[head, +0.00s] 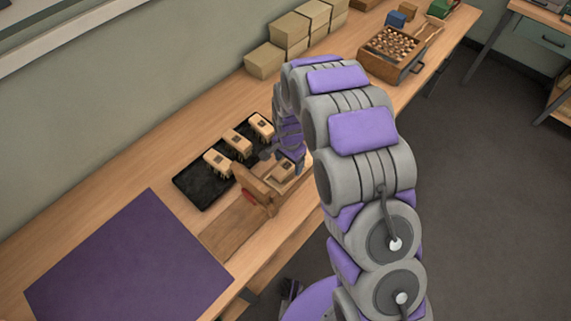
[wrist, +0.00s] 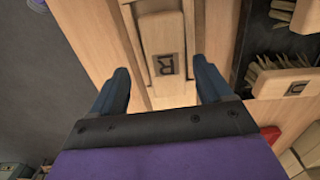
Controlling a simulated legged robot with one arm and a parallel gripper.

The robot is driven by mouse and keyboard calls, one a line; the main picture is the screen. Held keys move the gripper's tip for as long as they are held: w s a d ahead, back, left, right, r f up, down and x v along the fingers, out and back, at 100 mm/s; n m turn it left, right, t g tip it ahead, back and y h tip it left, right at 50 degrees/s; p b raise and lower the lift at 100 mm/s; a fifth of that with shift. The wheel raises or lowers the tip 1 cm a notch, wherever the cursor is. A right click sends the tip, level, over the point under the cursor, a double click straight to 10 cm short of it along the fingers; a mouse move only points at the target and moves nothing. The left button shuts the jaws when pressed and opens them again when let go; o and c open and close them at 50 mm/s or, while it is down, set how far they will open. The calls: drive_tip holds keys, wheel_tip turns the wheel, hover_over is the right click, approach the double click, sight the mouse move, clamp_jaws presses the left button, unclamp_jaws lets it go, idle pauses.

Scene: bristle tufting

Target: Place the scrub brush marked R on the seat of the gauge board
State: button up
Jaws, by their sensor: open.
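The scrub brush marked R (wrist: 161,40) lies on the wooden gauge board (wrist: 188,40), in a pale channel, its letter facing my wrist camera. It also shows on the gauge board in the head view (head: 283,171). My gripper (wrist: 162,88) is open, with one dark blue finger on each side of the R end. I see a gap between each finger and the brush, so it is not gripped. In the head view my arm hides part of the gauge board (head: 258,190) and most of the gripper. Whether the brush is fully seated I cannot tell.
A black tray (head: 200,190) beside the gauge board holds three other brushes (head: 239,142). A purple mat (head: 130,262) lies at the near left. Stacked boxes (head: 290,32) line the wall, and a wooden box of round pieces (head: 392,55) stands farther back.

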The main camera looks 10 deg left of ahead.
sight(283, 166)
wheel_tip(283, 166, up, 8)
drive_tip(key=a+p, duration=0.1)
drive_tip(key=a, duration=0.1)
drive_tip(key=s+d+r+n, duration=0.3)
drive_tip(key=s+d+r, duration=0.9)
drive_tip(key=d+r, duration=0.45)
drive_tip(key=s+d+r+n+g, duration=0.1)
drive_tip(key=s+d, duration=0.3)
drive_tip(key=s, duration=0.6)
drive_tip(key=s+d+r+n, duration=0.2)
drive_tip(key=s+d+r, duration=0.1)
drive_tip(key=s, duration=0.7)
drive_tip(key=shift+s+d+r+g, duration=0.15)
drive_tip(key=shift+s+d+g, duration=0.25)
drive_tip(key=shift+d, duration=0.35)
